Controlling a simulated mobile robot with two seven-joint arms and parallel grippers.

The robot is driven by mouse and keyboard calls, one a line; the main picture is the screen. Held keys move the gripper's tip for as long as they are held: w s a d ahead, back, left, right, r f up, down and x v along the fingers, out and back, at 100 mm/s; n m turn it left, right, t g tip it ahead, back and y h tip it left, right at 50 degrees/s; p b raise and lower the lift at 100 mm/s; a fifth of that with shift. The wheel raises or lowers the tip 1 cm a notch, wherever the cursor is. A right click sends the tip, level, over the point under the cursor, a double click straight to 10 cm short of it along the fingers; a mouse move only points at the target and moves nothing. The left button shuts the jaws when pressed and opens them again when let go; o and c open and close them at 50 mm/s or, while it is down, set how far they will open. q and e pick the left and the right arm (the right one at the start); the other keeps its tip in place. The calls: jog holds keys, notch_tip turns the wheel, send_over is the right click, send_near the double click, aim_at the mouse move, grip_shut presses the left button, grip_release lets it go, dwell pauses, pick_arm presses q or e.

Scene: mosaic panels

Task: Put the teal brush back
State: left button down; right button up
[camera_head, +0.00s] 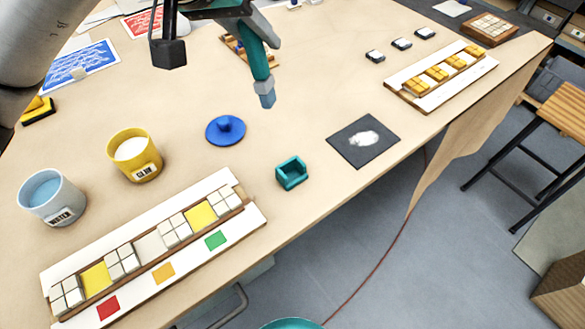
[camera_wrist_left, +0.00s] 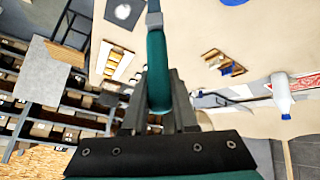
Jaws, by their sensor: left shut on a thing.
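The teal brush (camera_head: 257,62) hangs tip down from my left gripper (camera_head: 253,28), above the middle of the table. Its grey ferrule and blue-grey tip point down and are clear of the tabletop. In the left wrist view the brush (camera_wrist_left: 157,72) sits between the two fingers of my left gripper (camera_wrist_left: 157,98), which is shut on it. A small open teal holder (camera_head: 291,173) stands near the table's front edge, below and right of the brush tip, and looks empty. My right gripper is not in view.
A blue knobbed lid (camera_head: 226,130), a yellow glue cup (camera_head: 134,160) and a water cup (camera_head: 55,196) stand left. A mosaic panel (camera_head: 165,270) lies in front. A dark mat (camera_head: 346,146) with a white patch lies right of the holder. A wooden rack (camera_head: 230,43) is behind the brush.

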pick_arm(q)
jog(key=s+d+m+g+h, duration=0.1)
jog(key=s+d+m+h, duration=0.1)
jog(key=d+m, duration=0.5)
notch_tip(320, 180, down, 20)
jog(key=a, duration=0.1)
jog(key=shift+s+a+r+m+b, duration=0.15)
jog(key=shift+r+m+b, duration=0.1)
jog(key=shift+m+b, duration=0.1)
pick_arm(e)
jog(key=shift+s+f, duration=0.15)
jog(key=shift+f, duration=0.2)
pick_arm(q)
jog(key=shift+f+b, duration=0.2)
jog(key=shift+b, duration=0.1)
jog(key=c, duration=0.7)
grip_release()
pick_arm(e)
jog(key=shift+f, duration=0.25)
pick_arm(q)
jog(key=shift+r, duration=0.1)
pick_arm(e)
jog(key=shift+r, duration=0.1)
pick_arm(q)
jog(key=v, duration=1.2)
jog(key=shift+a+r+p, duration=0.1)
jog(key=shift+r+p, duration=0.05)
jog(key=shift+p, duration=0.25)
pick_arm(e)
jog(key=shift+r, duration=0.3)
